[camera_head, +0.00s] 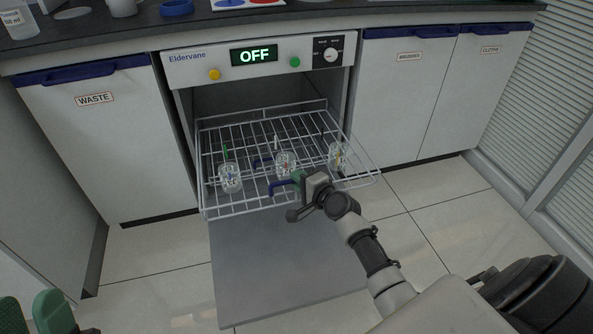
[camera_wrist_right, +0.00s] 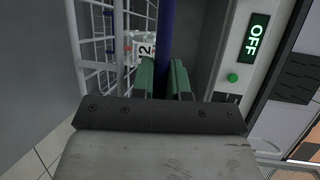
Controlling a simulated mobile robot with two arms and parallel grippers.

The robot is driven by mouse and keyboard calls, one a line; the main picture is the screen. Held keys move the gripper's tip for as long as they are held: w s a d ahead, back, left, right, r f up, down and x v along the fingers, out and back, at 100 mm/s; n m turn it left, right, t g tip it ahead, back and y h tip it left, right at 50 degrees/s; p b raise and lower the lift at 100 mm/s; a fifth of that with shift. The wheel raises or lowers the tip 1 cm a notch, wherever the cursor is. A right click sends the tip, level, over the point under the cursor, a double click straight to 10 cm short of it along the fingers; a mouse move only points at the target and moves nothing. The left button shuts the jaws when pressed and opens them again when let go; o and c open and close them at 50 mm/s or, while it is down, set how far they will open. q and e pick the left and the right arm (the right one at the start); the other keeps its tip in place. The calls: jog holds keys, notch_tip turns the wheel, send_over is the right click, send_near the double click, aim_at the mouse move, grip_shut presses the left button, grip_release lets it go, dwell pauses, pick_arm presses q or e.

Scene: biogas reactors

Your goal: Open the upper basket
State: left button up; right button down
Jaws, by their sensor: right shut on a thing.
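The upper basket (camera_head: 219,207), a white wire rack, is pulled out of the machine and extends over the lowered door (camera_head: 270,270). It holds several clear glass reactors, one being the middle one (camera_head: 286,163). A blue handle (camera_head: 280,187) is at its front edge. My right gripper (camera_head: 298,178) is shut on the blue handle, which also shows as a blue bar between the green fingers in the right wrist view (camera_wrist_right: 166,40). My left gripper (camera_head: 32,314) shows only at the lower left corner, its green fingers apart and empty.
The machine's panel (camera_head: 190,68) reads OFF, with yellow and green buttons and a knob. A WASTE cabinet (camera_head: 110,140) stands on the left and labelled cabinets (camera_head: 405,100) on the right. A dark worktop (camera_head: 300,18) runs above. The tiled floor right of the door is clear.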

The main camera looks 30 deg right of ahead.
pick_arm(q)
jog(key=shift+w+f+g, duration=0.2)
jog(key=shift+f+g, duration=0.05)
jog(key=shift+g, duration=0.05)
pick_arm(e)
jog(key=shift+s, duration=0.45)
jog(key=c, duration=1.1)
grip_release()
jog(key=shift+c, duration=0.2)
pick_arm(q)
jog(key=w+f+g+y+p, duration=0.2)
jog(key=w+f+g, duration=0.1)
jog(key=f+g, duration=0.2)
jog(key=shift+w+f+g+y, duration=0.15)
jog(key=shift+w+g+y, duration=0.15)
jog(key=shift+w+g, duration=0.15)
pick_arm(e)
jog(key=v, duration=1)
jog(key=shift+s, duration=0.4)
